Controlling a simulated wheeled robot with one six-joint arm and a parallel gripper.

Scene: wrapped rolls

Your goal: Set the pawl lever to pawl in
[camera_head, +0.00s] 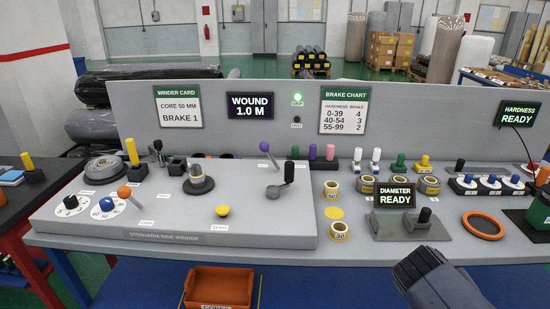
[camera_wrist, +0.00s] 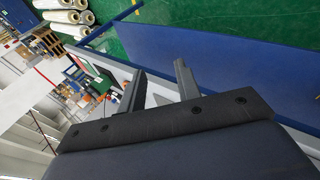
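The grey winder panel (camera_head: 180,236) stands on the bench at left. A lever with a purple ball knob (camera_head: 264,146) rises at its back right and leans up and left. A lever with an orange ball knob (camera_head: 124,192) tilts toward the front left. The small labels are too blurred to tell which one is the pawl lever, or its set position. My arm (camera_head: 432,280) shows at the bottom right, clear of the panel. My gripper (camera_wrist: 160,74) is open and empty in the wrist view, its two fingers apart. No lever shows there.
A black crank handle (camera_head: 289,172), a spindle (camera_head: 198,180), a yellow button (camera_head: 222,211) and two dials stand on the panel near the levers. Rolls marked 50 (camera_head: 339,230) and a diameter gauge (camera_head: 395,194) stand to the right. An orange bin (camera_head: 217,286) is below the bench front.

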